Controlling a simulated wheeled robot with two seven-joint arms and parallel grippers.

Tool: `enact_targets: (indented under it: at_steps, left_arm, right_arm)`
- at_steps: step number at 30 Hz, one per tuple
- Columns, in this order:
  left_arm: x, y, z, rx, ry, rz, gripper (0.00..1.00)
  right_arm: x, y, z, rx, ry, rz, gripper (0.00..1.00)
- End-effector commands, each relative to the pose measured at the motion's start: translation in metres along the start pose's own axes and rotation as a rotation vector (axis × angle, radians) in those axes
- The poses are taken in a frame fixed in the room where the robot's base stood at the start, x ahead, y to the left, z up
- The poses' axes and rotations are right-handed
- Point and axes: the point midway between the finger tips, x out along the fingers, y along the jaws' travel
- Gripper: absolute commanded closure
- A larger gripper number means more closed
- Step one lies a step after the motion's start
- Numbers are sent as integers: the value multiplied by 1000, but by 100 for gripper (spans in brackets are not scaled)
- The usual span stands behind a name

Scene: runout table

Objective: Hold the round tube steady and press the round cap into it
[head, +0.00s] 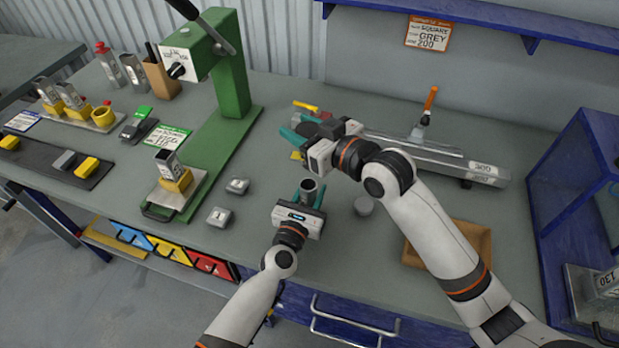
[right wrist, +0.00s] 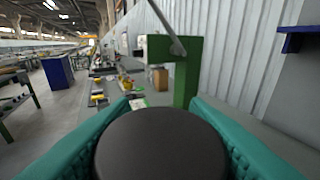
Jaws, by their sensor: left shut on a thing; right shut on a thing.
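My left gripper (head: 309,197) is shut on a short grey round tube (head: 309,186), which stands upright between its teal fingers with its dark open end up. My right gripper (head: 295,129) is shut on a dark round cap, farther back on the table and apart from the tube. In the right wrist view the cap (right wrist: 160,145) shows as a wide dark disc between the two teal fingers (right wrist: 160,130). In the head view the cap is mostly hidden among the fingers. The tube is not seen in the right wrist view.
A green press (head: 232,85) stands to the left. A long metal length stop (head: 440,155), a brown tray (head: 470,235) and a blue frame (head: 575,170) are to the right.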

Motion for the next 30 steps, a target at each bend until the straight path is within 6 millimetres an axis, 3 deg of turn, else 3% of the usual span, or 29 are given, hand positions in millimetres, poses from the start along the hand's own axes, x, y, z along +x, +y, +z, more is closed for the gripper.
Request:
enact_targets:
  at_steps: [3,7,20,30]
  left_arm:
    - [0,0,0,0,-1,0,89]
    - [0,0,0,0,-1,0,89]
    - [0,0,1,1,-1,0,89]
    - [0,0,1,1,-1,0,89]
  right_arm:
    - [5,0,-30,13,6,-33,80]
    - [7,0,-51,11,4,-61,80]
    - [8,0,-56,8,2,-65,80]
    - [12,0,-84,9,5,-66,80]
